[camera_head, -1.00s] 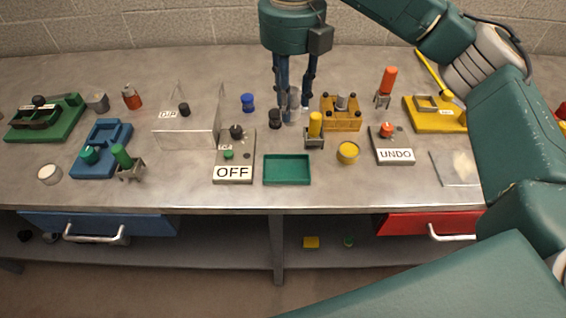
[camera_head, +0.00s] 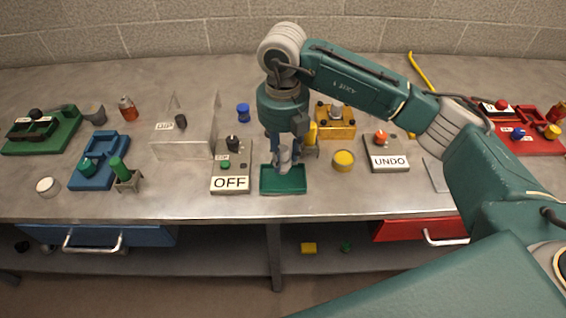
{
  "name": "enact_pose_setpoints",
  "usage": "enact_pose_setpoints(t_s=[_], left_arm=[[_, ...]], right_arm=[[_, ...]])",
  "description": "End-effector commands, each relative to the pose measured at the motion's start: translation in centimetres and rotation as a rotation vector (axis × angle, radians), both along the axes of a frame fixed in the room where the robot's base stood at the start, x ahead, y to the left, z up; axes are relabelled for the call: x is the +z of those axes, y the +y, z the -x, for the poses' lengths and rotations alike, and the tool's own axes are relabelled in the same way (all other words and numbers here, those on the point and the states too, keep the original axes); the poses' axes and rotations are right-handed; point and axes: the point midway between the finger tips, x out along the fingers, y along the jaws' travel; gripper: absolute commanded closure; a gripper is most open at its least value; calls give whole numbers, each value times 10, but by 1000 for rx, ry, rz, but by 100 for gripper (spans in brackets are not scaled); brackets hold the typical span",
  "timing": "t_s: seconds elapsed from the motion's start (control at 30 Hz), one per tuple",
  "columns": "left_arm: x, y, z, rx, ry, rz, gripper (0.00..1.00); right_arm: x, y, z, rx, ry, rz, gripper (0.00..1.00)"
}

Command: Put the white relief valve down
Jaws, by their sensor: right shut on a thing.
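My right gripper (camera_head: 284,164) points down over the green tray (camera_head: 283,190) at the front middle of the bench. It is shut on a pale grey-white piece, which looks like the white relief valve (camera_head: 285,156). The valve is roughly upright and partly covered by the fingers. Its lower end is over the tray's back half; I cannot tell whether it touches the tray floor. The tray holds nothing else that I can see. My left gripper is not in view.
The OFF switch box (camera_head: 231,169) stands close left of the tray. A yellow cylinder (camera_head: 343,160) and the UNDO box (camera_head: 386,153) stand to the right. A clear DIP enclosure (camera_head: 187,133) is farther left.

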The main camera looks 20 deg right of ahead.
Motion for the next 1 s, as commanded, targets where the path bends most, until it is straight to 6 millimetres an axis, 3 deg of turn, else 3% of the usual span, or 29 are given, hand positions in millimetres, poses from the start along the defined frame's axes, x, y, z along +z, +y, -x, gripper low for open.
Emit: enact_pose_setpoints(t_s=[0.3,0.67,0.7,0.77,1.0], left_arm=[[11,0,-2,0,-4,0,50],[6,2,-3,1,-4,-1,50],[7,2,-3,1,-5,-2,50],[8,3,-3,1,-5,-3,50],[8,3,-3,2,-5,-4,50]], right_arm=[[-39,0,1,0,3,1,100],[-46,0,0,1,-1,0,100],[-46,0,0,1,-1,1,66],[-45,0,0,1,0,1,54],[-45,0,0,1,0,1,51]])
